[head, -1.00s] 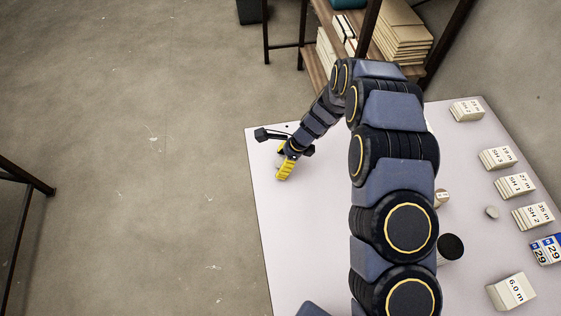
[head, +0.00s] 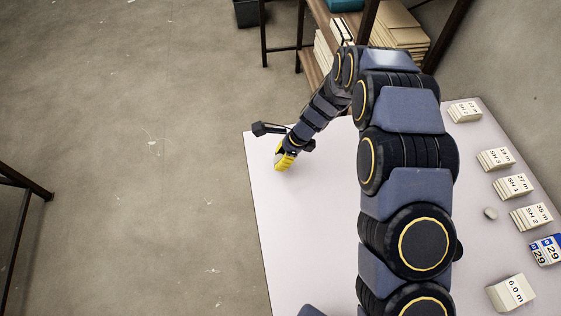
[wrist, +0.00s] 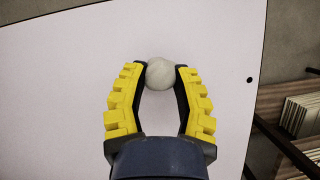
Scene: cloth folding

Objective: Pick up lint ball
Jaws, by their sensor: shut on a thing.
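The lint ball (wrist: 159,72) is a small, round, off-white ball in the wrist view. It sits between the two black-padded fingertips of my gripper (wrist: 160,80), which are shut on it from both sides. In the head view my yellow gripper (head: 284,160) is over the table (head: 300,220), near its far left corner. There the ball is hidden by the gripper. I cannot tell whether the ball is touching the table or is just above it.
Several labelled white blocks (head: 513,186) line the right side of the table, with a small grey round thing (head: 490,214) beside them. A shelf with stacked boards (head: 398,38) stands behind the table. The table's left part is clear.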

